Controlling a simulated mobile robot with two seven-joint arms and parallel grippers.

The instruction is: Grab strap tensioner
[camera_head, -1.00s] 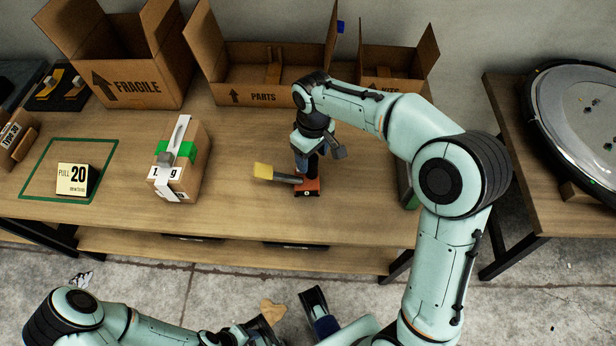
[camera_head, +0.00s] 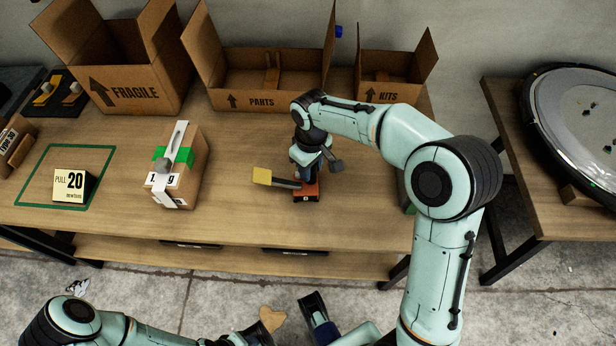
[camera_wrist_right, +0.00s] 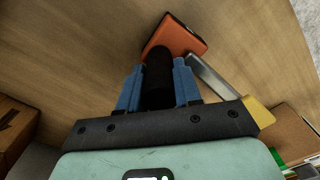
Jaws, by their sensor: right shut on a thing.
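The strap tensioner (camera_head: 304,191) has an orange base, a dark upright grip and a lever with a yellow end (camera_head: 262,176) pointing left. It is on or just at the wooden bench near its front edge; a small gap underneath cannot be judged. My right gripper (camera_head: 307,168) comes down on it from above. In the right wrist view its blue fingers (camera_wrist_right: 158,88) are shut on the black grip, with the orange base (camera_wrist_right: 176,37) beyond. My left gripper is low in the head view, partly cut off, away from the bench; its jaws are unclear.
A PULL 20 sign (camera_head: 70,186) stands in a green outline. FRAGILE (camera_head: 135,95), PARTS (camera_head: 260,101) and KITS (camera_head: 385,97) boxes line the back. Bare bench lies between carton and tensioner.

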